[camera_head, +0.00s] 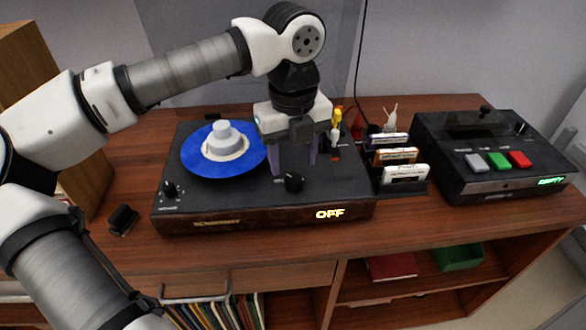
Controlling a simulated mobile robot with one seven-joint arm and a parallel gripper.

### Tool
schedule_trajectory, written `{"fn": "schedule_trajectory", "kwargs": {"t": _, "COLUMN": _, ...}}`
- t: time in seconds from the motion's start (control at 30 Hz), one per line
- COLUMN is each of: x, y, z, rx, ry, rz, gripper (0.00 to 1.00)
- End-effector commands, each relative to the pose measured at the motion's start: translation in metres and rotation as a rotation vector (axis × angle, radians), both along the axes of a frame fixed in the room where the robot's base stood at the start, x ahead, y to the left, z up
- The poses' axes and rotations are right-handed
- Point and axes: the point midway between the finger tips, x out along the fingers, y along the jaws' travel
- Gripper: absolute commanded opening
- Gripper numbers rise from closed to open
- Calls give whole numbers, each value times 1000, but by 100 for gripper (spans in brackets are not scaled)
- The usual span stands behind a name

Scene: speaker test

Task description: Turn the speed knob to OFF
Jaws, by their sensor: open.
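A black record player (250,206) with a brown wooden front stands on the wooden desk. Its front display (330,213) reads OFF. One black knob (293,182) sits near the front middle of its top, and another knob (170,190) sits at the front left corner. The labels by the knobs are too small to read, so I cannot tell which is the speed knob. My gripper (294,165) points down over the top, with its fingers apart. It is just behind the middle knob in the picture; I cannot tell whether it touches anything.
A blue record (195,165) with a white centre piece (223,138) lies left of my gripper. A rack of cartridges (405,175) and a black device with coloured buttons (497,161) stand to the right. A small black object (123,219) lies at the left front.

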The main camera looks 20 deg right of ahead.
Motion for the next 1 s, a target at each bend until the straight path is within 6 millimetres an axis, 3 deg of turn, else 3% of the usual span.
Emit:
{"fn": "schedule_trajectory", "kwargs": {"t": 0.2, "x": 0, "y": 0, "z": 52, "rx": 0, "ry": -3, "rz": 2, "gripper": 50}}
{"fn": "schedule_trajectory", "kwargs": {"t": 0.4, "x": 0, "y": 0, "z": 85, "rx": 0, "ry": -1, "rz": 1, "gripper": 50}}
{"fn": "schedule_trajectory", "kwargs": {"t": 0.6, "x": 0, "y": 0, "z": 97, "rx": 0, "ry": 1, "rz": 0, "gripper": 50}}
{"fn": "schedule_trajectory", "kwargs": {"t": 1.0, "x": 0, "y": 0, "z": 98, "rx": 0, "ry": 1, "rz": 0, "gripper": 50}}
